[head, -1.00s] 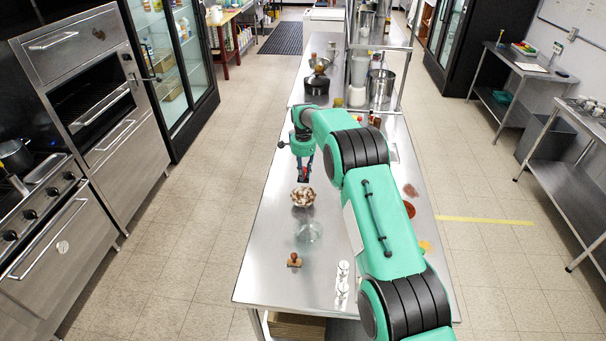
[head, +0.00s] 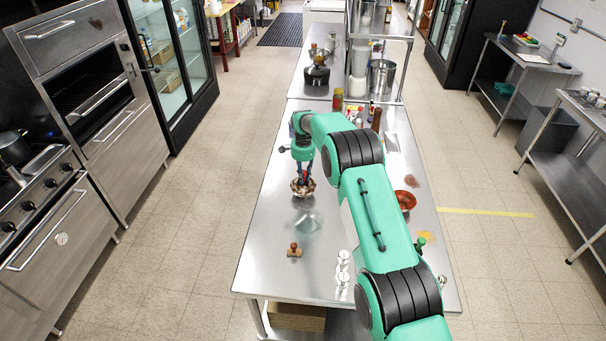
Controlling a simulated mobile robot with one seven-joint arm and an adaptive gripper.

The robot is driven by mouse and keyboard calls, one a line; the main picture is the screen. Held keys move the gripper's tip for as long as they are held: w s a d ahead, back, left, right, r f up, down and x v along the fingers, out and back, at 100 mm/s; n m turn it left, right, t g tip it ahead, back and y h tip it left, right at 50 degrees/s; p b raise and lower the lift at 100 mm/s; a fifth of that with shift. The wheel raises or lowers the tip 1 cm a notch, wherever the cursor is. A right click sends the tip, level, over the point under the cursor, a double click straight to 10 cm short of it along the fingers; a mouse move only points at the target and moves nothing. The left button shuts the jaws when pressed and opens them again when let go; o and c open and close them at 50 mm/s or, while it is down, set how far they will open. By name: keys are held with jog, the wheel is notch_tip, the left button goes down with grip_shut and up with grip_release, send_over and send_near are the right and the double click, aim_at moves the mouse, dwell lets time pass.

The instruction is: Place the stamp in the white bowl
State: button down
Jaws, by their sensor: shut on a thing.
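A stamp (head: 294,250) with a reddish-brown knob handle and wooden base stands upright on the steel table, towards the near left. My gripper (head: 302,181) points down at a small brown-and-white object with a scalloped outline (head: 303,190), farther back than the stamp. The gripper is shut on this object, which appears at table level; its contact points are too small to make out. A pale, see-through bowl-like thing (head: 308,222) sits between that object and the stamp. I cannot pick out a plain white bowl with certainty.
Two shiny white-silver shakers (head: 343,262) stand right of the stamp. An orange-red bowl (head: 405,199) and a green-topped item (head: 421,240) lie right of my arm. Bottles and jars (head: 357,113) stand farther back. The table's left front (head: 265,270) is clear.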

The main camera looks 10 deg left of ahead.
jog(key=shift+f, duration=1.45)
jog(key=c, duration=1.4)
grip_release()
jog(key=shift+c, duration=0.2)
jog(key=shift+r, duration=0.1)
jog(key=shift+r+p, duration=0.5)
jog(key=shift+r, duration=2.9)
